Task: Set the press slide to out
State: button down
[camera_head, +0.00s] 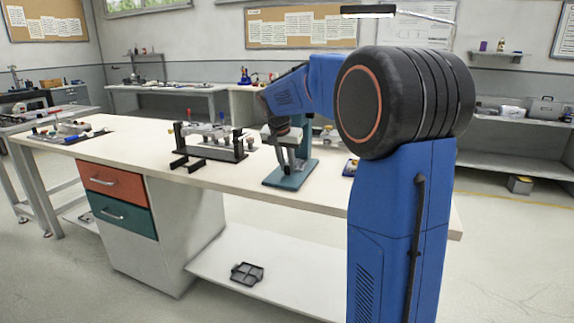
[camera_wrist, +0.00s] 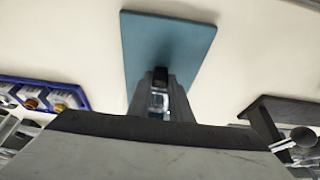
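The press (camera_head: 286,178) stands on the white bench, with a flat teal base and a teal upright. In the wrist view its teal base (camera_wrist: 190,50) lies beyond my gripper. My gripper (camera_head: 290,163) points down over the press, in front of its upright. In the wrist view the grey fingers of my gripper (camera_wrist: 161,88) are close together, around or just above a small black and clear part (camera_wrist: 160,100). I cannot tell whether they touch it. The press slide cannot be made out clearly; my gripper and wrist cover much of the press.
A black fixture (camera_head: 238,150) with metal parts stands left of the press; it also shows in the wrist view (camera_wrist: 262,112). A blue tray (camera_wrist: 78,97) with several small fittings lies on the other side. Bare bench top (camera_head: 140,138) lies further left. A grey tray (camera_head: 247,273) sits on the lower shelf.

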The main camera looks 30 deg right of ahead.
jog(key=s+a, duration=0.1)
jog(key=a, duration=0.1)
jog(key=s+a, duration=0.3)
jog(key=a, duration=0.1)
jog(key=shift+s+a, duration=0.2)
jog(key=shift+s, duration=0.2)
jog(key=shift+s+a, duration=0.3)
jog(key=c, duration=1.6)
grip_release()
jog(key=shift+a, duration=0.1)
jog(key=v, duration=1.7)
jog(key=shift+s+r, duration=0.1)
jog(key=shift+r, duration=0.1)
jog(key=shift+s, duration=0.1)
